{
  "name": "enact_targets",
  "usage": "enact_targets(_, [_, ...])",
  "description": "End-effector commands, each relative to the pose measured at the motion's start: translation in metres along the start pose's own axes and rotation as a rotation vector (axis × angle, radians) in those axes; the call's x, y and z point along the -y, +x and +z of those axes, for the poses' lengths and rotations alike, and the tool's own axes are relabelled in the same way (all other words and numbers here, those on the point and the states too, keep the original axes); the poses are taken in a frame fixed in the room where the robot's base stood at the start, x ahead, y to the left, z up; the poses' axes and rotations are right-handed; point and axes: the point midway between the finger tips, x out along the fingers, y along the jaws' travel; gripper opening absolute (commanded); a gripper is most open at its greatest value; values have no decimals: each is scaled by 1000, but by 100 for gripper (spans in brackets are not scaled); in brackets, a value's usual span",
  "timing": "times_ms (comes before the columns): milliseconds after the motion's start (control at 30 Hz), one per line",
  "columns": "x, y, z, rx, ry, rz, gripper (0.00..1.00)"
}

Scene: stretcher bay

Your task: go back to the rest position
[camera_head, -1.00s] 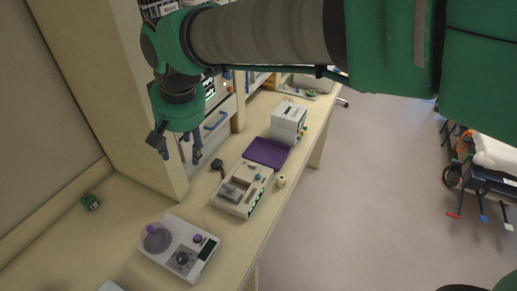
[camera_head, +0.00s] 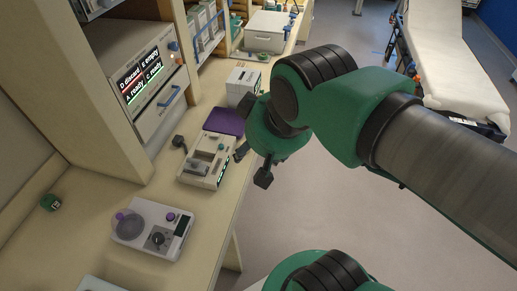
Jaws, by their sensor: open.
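My gripper (camera_head: 252,166) is at the end of my green and grey arm, in the middle of the head view. Its dark fingers are spread apart, with nothing seen between them. It hangs at the bench's front edge, just right of the white device with a dark recess (camera_head: 207,160) in the picture. My arm reaches in from the right side and covers part of the floor.
A cream bench (camera_head: 106,199) runs along the left. A lit display (camera_head: 141,79) stands behind. A stretcher (camera_head: 456,75) is at upper right.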

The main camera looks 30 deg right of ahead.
Motion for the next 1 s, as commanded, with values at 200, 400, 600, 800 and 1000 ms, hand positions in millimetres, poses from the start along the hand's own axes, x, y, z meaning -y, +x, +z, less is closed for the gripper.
enact_targets(200, [-4,0,6,-5,3,6,52])
enact_targets(400, [-4,0,6,-5,2,6,52])
enact_targets(600, [-4,10,11,-5,2,5,52])
enact_targets(800, [-4,26,20,-5,2,5,52])
enact_targets(1000, [-4,29,21,-5,2,5,52])
